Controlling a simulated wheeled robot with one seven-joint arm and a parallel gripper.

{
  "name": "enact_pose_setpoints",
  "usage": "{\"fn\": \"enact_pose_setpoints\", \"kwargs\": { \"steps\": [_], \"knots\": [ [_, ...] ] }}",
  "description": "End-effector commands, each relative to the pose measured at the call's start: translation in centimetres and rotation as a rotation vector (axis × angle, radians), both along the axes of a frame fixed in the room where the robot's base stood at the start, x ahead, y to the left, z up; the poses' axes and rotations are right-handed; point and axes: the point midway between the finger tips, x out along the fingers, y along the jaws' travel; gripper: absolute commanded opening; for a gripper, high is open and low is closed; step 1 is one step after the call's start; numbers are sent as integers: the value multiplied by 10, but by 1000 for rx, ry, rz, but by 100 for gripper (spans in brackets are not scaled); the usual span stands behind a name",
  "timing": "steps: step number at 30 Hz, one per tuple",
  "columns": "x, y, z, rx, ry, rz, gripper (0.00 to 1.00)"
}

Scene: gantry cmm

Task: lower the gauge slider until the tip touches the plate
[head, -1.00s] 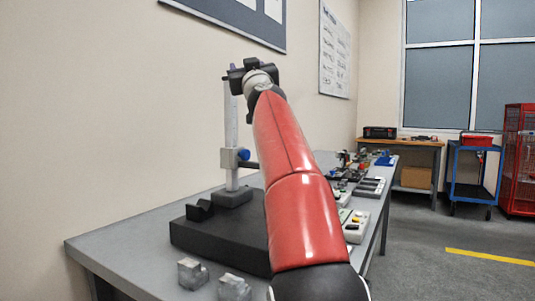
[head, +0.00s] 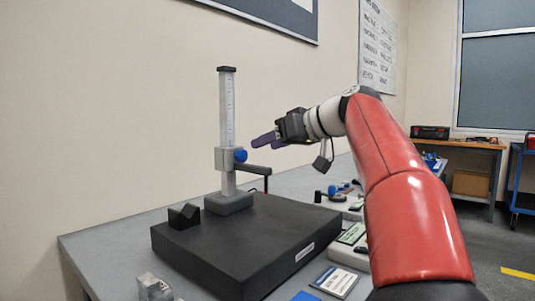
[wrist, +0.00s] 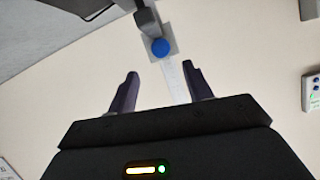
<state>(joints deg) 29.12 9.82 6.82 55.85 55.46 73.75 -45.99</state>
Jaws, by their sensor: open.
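The height gauge's grey slider (head: 224,159) sits partway down its scaled upright column (head: 227,105), with a blue knob (head: 240,155) on its side. A dark arm (head: 256,169) juts right from the slider, and its tip (head: 267,183) hangs above the black plate (head: 240,245), apart from it. My gripper (head: 262,141) is open and empty, slightly above and right of the knob. In the wrist view, the blue knob (wrist: 160,47) and slider (wrist: 152,20) lie beyond the fingertips, between the two dark fingers of my gripper (wrist: 160,70). Nothing is between the fingers.
A black V-shaped block (head: 184,216) stands on the plate left of the column base (head: 229,203). A small clear block (head: 154,288) lies at the table's front. Cards (head: 336,281) and small parts lie right of the plate. The wall is close behind the column.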

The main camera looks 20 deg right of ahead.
Motion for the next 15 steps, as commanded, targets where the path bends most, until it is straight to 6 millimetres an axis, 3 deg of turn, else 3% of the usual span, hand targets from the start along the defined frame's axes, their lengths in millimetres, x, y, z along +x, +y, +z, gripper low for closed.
{"fn": "enact_pose_setpoints", "kwargs": {
  "steps": [4, 15],
  "knots": [
    [4, 8, -7, 3, 26, 14, 51],
    [45, 39, -28, 3, 23, 12, 51]
  ]
}}
